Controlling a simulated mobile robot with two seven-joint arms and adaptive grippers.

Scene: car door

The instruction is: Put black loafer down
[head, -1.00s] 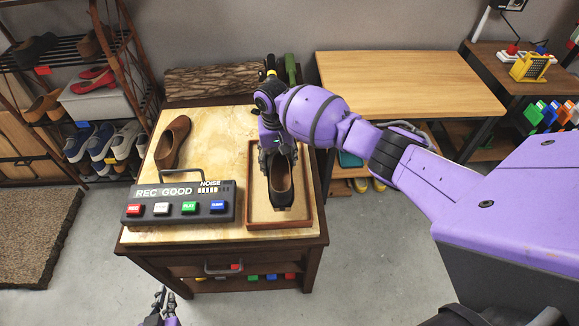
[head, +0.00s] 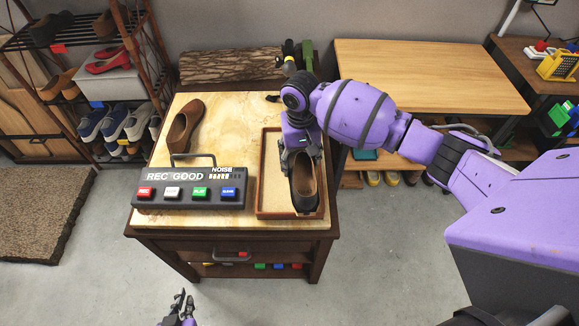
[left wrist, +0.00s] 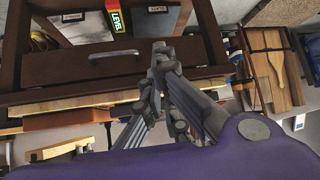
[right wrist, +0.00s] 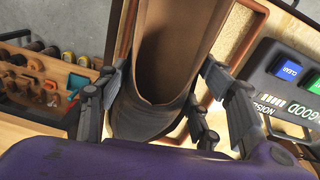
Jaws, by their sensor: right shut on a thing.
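The black loafer (head: 305,187) is dark with a brown inside. My right gripper (head: 299,152) is shut on its far end, with a finger on each side in the right wrist view, where the loafer (right wrist: 150,118) fills the middle. The loafer is over the right part of a brown-rimmed tray (head: 263,180), its near end by the front rim. I cannot tell whether it touches the tray floor. My left gripper (head: 184,296) is low in front of the cabinet, away from the loafer. Its fingers (left wrist: 165,75) show close together, and whether they are shut is unclear.
A brown shoe (head: 184,127) stands on the cabinet top (head: 228,112) left of the tray. A black button box (head: 190,188) sits at the front left, close to the tray. A log (head: 230,66) is behind. A wooden table (head: 430,75) stands at the right, a shoe rack (head: 100,75) at the left.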

